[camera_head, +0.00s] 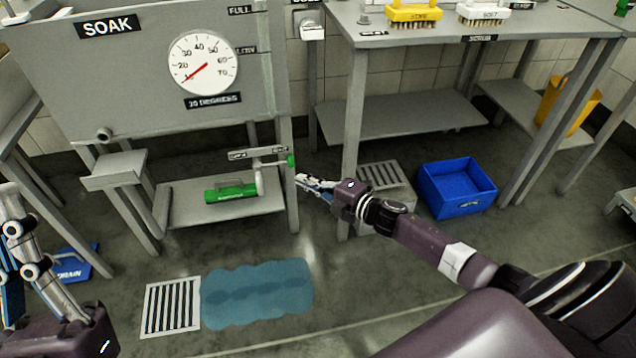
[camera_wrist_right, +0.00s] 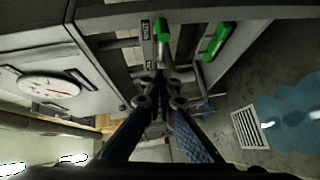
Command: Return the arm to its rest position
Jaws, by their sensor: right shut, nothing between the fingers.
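My right arm reaches in from the lower right in the head view. Its gripper (camera_head: 314,183) is shut and empty, just right of a front leg of the soak tank's stand. In the right wrist view the fingers (camera_wrist_right: 163,78) meet near a green-tipped lever (camera_wrist_right: 162,28); I cannot tell whether they touch it. The lever's green tip also shows in the head view (camera_head: 291,161). My left gripper (camera_head: 12,228) is partly in view at the left edge; its fingertips are unclear.
The soak tank (camera_head: 140,100) has a dial (camera_head: 203,63). A green-handled thing (camera_head: 230,192) lies on its lower shelf. A blue crate (camera_head: 457,187) stands under the scrub table (camera_head: 520,28). A blue puddle (camera_head: 257,293) lies beside a floor grate (camera_head: 171,306). Open floor lies in front.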

